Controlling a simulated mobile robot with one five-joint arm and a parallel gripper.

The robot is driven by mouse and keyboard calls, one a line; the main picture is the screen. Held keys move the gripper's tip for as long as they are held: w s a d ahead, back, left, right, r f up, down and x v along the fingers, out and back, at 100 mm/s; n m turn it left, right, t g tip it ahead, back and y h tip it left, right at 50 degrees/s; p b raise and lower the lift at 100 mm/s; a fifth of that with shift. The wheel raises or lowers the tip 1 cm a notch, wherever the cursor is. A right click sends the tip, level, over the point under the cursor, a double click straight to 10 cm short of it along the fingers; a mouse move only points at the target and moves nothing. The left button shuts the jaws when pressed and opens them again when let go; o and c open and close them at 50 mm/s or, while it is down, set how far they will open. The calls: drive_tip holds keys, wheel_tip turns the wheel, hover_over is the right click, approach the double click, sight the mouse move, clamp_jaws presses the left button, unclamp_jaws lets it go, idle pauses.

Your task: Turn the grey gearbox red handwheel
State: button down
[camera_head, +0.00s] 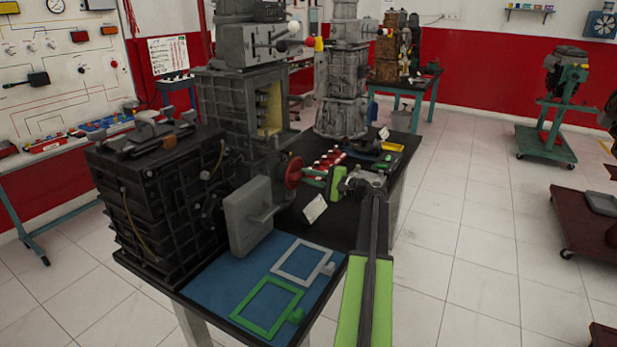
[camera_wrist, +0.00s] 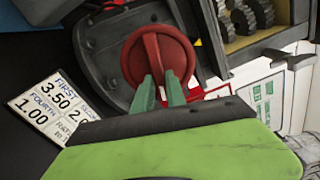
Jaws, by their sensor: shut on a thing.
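The red handwheel (camera_head: 293,172) sits low on the side of the grey gearbox (camera_head: 228,100), whose open window shows gears inside. In the wrist view the handwheel (camera_wrist: 135,58) is a round red disc with a raised bar across its middle. My gripper (camera_head: 307,174) reaches it from the right. In the wrist view my gripper's green fingers (camera_wrist: 159,84) stand on either side of the lower part of the bar, shut on it. The exact contact at the fingertips is small and partly hidden.
A white ratio card (camera_wrist: 50,108) lies beside the handwheel. A black gearbox (camera_head: 150,200) and a grey block with a rod (camera_head: 247,222) stand at the left. Green (camera_head: 268,312) and grey frames lie on the blue mat (camera_head: 215,290). Open floor lies right of the table.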

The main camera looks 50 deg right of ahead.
idle(0.3)
drive_tip(key=c, duration=1.4)
unclamp_jaws()
drive_tip(key=shift+o, duration=0.2)
drive_tip(key=v, duration=1.7)
drive_tip(key=shift+s, duration=0.2)
